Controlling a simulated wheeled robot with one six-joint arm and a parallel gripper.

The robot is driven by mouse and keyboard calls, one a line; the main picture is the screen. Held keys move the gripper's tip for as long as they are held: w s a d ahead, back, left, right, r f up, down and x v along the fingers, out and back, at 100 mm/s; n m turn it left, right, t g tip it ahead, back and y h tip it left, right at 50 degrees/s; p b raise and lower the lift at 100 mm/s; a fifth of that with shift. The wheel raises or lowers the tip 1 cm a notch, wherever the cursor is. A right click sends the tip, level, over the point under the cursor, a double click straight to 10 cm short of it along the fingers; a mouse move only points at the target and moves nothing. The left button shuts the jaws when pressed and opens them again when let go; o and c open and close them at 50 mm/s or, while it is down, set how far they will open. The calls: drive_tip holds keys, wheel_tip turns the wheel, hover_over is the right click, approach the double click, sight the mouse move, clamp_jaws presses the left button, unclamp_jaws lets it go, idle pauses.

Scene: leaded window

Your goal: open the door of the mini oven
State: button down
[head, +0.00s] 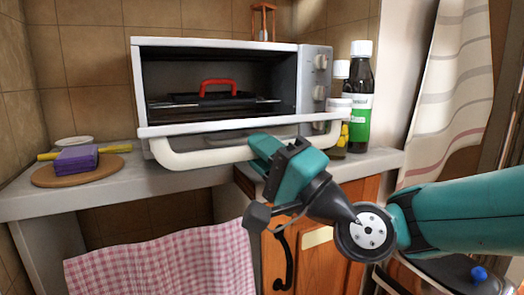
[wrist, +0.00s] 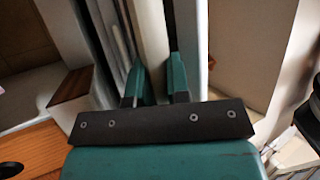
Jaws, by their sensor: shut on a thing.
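The mini oven (head: 310,85) is white and stands on the counter, with its dark inside showing. Its door (head: 220,128) is swung down, close to level, and is seen nearly edge-on in the head view. The thick cream door handle (head: 200,159) runs along the door's near side. My gripper (head: 258,150) is shut on this handle, right of its middle. In the wrist view the green fingers (wrist: 160,82) sit on either side of the pale handle bar (wrist: 150,40). The exact contact is partly hidden by my gripper in the head view.
A red-handled pan (head: 218,88) sits inside the oven. Dark bottles with green labels (head: 360,100) stand close on the right. A purple block (head: 77,159) lies on a round board at left. A pink checked cloth (head: 165,265) hangs below the counter.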

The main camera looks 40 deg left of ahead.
drive_tip(key=c, duration=1.1)
unclamp_jaws()
drive_tip(key=b+v, duration=1.7)
drive_tip(key=shift+d+b, duration=0.15)
drive_tip(key=shift+b, duration=0.2)
drive_tip(key=shift+s+f, duration=0.1)
